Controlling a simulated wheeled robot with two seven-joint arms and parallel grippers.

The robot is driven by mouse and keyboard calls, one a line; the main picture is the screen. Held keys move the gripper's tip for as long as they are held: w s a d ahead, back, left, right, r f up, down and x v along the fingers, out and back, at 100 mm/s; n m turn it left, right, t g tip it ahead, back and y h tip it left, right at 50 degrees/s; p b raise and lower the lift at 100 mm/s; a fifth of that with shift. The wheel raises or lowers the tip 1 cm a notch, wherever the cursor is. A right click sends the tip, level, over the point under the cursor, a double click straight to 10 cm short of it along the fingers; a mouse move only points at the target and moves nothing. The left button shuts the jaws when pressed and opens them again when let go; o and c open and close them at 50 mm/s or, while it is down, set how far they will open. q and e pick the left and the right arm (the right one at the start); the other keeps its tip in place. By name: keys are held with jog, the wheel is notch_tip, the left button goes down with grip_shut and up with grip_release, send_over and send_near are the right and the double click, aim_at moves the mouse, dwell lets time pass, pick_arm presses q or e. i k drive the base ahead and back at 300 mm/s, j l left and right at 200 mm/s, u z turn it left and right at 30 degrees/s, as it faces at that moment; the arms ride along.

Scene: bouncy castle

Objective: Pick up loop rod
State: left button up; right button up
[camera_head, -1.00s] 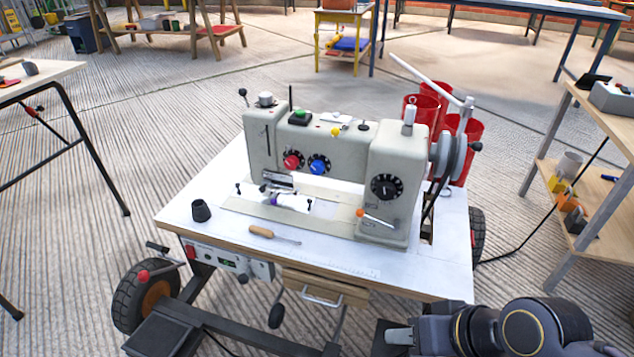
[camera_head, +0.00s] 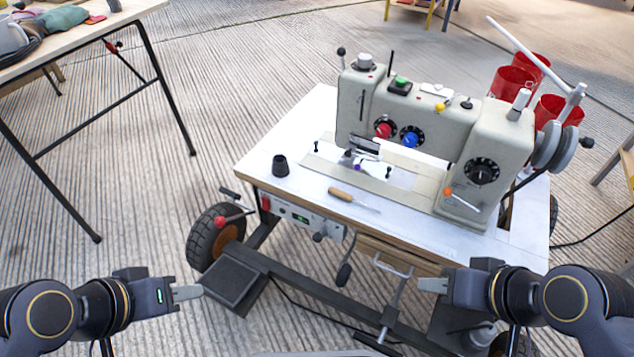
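A thin tool with a wooden handle (camera_head: 341,194) and a slim metal shaft lies on the white sewing table (camera_head: 262,158), near its front edge. It may be the loop rod; I cannot tell for sure. My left gripper (camera_head: 188,293) is at the lower left, in front of the table and apart from it. My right gripper (camera_head: 432,285) is at the lower right, in front of the table's front edge. Both point inward toward each other, and nothing shows held in either. The fingers are seen side-on, so their opening is hidden.
A grey sewing machine (camera_head: 425,125) stands behind the tool. A black cone-shaped piece (camera_head: 280,166) sits left of the tool. Red cylinders (camera_head: 513,80) stand behind the machine. A wooden-topped table (camera_head: 98,20) is at the upper left. Floor is clear between the tables.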

aim_at(342, 195)
jog(key=j+z, duration=0.15)
jog(key=z, duration=0.25)
jog(key=i+j+z, duration=0.1)
jog(key=z, duration=0.25)
jog(key=j+z, duration=0.4)
jog(key=l+z, duration=0.15)
jog(key=z, duration=0.65)
